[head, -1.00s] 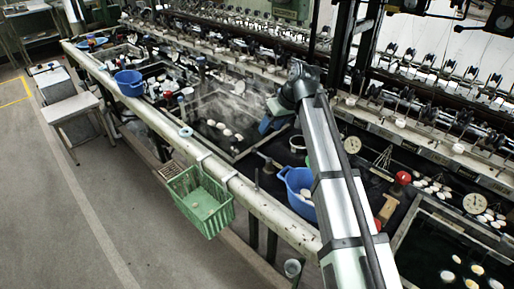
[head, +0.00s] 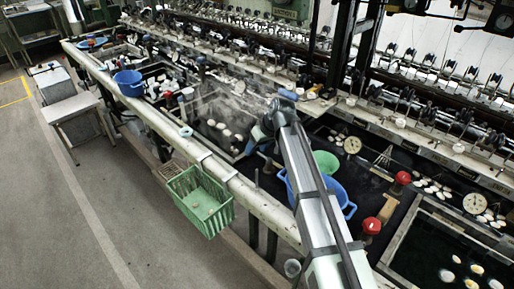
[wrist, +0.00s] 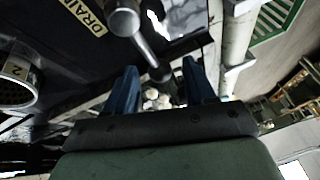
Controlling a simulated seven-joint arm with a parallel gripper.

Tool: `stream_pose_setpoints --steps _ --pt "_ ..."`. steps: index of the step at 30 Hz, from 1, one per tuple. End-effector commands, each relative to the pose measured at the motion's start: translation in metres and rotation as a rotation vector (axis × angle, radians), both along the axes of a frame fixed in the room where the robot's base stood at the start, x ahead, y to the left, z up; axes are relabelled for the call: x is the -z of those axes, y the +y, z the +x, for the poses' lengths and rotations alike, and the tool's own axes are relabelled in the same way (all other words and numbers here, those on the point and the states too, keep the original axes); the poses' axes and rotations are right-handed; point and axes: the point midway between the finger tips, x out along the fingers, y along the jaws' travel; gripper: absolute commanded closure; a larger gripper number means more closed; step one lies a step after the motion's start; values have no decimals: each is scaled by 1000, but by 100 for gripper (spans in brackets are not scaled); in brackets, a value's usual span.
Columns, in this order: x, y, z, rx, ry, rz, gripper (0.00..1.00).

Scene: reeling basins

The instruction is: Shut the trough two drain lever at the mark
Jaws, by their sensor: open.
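In the wrist view a metal lever (wrist: 146,43) runs from a round pivot (wrist: 122,18) down to a dark knob-like end (wrist: 160,73). A yellow DRAIN label (wrist: 84,14) is beside it on the dark surface. My gripper (wrist: 161,84) is open, its two blue fingers apart. The lever's end appears in the gap between the fingertips; I cannot tell whether they touch it. A round fitting marked 2 (wrist: 14,82) is at left. In the head view my gripper (head: 261,133) is over the trough edge, largely hidden by my arm. I cannot make out the mark.
A blue basin (head: 340,193) and a green bowl (head: 325,161) sit just right of my gripper. A green basket (head: 201,203) hangs on the front rail (head: 245,192). Red-knobbed fittings (head: 372,226) stand at right.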

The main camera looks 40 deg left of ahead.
Motion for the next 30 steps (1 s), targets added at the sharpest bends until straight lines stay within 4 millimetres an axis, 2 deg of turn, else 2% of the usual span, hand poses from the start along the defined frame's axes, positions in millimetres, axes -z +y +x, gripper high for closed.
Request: stream_pose_setpoints --steps 8,25,30 --pt "1 0 0 0 0 0 46" --pt "1 0 0 0 0 0 100" --pt "1 0 0 0 0 0 100"
